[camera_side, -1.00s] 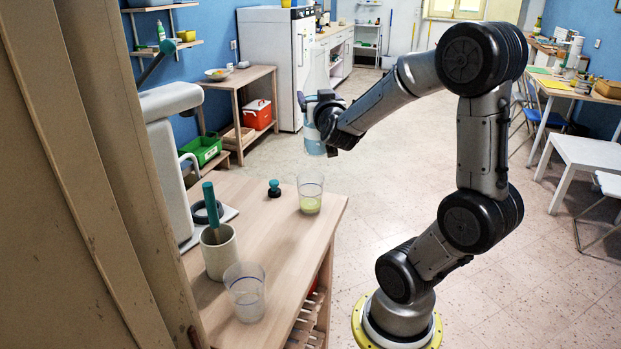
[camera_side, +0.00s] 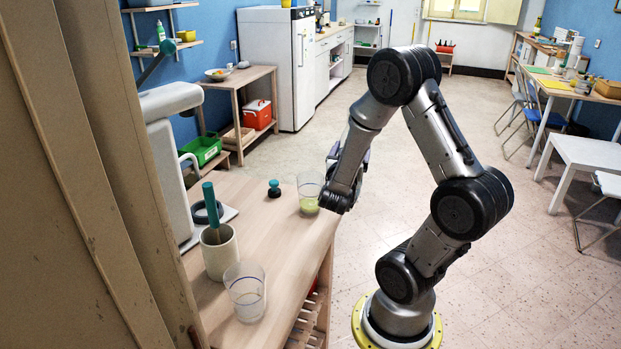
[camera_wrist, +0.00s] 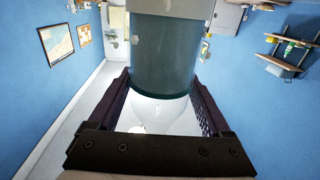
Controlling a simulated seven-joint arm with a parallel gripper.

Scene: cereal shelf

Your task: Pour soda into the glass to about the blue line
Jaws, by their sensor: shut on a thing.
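My gripper (camera_side: 352,172) is beside the table's right edge, close to the right of the far glass. In the wrist view it is shut on a dark teal, pale-ended bottle (camera_wrist: 163,55) between its two dark fingers. In the side view the bottle is mostly hidden behind my gripper. The far glass (camera_side: 309,192) stands upright with yellow-green liquid low in it; my gripper partly covers its right side. A nearer clear glass (camera_side: 246,292) stands upright, looks empty and shows a bluish line. I cannot make out a line on the far glass.
The wooden table (camera_side: 275,235) also holds a cream pot (camera_side: 219,255) with a teal-handled tool, a small dark teal-topped object (camera_side: 274,188) and a white machine (camera_side: 172,165) at the left. The table between the two glasses is clear. Open floor lies right of the table.

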